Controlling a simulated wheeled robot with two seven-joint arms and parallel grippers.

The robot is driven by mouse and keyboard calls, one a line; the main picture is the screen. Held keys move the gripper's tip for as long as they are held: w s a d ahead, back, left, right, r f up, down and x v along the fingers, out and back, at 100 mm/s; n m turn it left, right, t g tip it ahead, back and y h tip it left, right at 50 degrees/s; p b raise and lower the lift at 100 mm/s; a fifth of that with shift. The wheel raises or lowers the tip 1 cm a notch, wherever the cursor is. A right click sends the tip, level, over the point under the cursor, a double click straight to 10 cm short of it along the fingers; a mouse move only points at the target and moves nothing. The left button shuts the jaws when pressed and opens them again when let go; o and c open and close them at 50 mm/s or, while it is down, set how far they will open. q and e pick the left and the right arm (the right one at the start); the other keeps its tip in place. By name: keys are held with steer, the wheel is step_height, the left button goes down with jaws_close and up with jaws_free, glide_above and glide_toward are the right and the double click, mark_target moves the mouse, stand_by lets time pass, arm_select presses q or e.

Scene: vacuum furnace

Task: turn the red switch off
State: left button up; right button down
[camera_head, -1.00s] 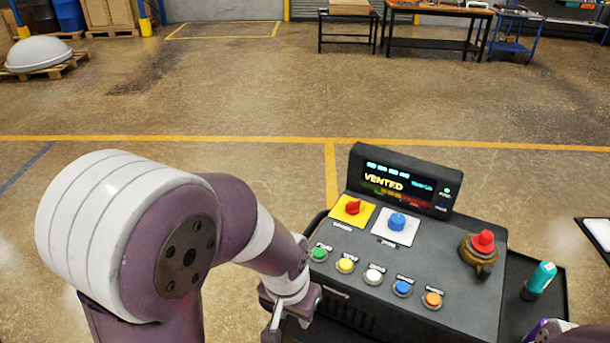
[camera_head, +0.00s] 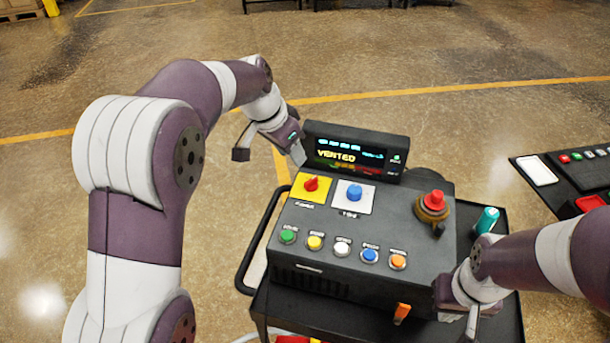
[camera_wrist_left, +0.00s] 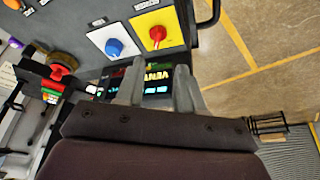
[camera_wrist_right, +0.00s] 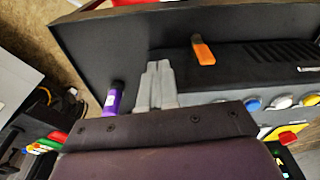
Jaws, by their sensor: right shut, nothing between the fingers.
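The red switch (camera_head: 312,184) is a knob on a yellow plate at the upper left of the dark control box (camera_head: 400,225). It also shows in the left wrist view (camera_wrist_left: 157,34). My left gripper (camera_head: 268,157) is open and empty, beyond the box's far left corner beside the display. The red switch is ahead of its fingers (camera_wrist_left: 157,88), apart from them. My right gripper (camera_head: 472,322) is shut and empty at the box's near right corner; its closed fingers show in the right wrist view (camera_wrist_right: 155,86).
Beside the red switch is a blue knob (camera_head: 354,192) on a white plate; several coloured buttons line the front. A red mushroom button (camera_head: 433,199) stands at right, near a teal bottle (camera_head: 487,220). An orange piece (camera_head: 401,312) is at the box's front. Open floor lies behind.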

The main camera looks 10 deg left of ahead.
mark_target(309, 181)
arm_select(q)
steer(key=p+x, duration=0.4)
steer(key=x, duration=0.7)
steer(key=shift+s+d, duration=0.1)
steer(key=shift+d, duration=0.05)
steer(key=shift+f, duration=0.25)
steer(key=shift+d+f, duration=0.1)
steer(key=shift+d, duration=0.15)
steer(key=shift+a, duration=0.1)
jaws_close()
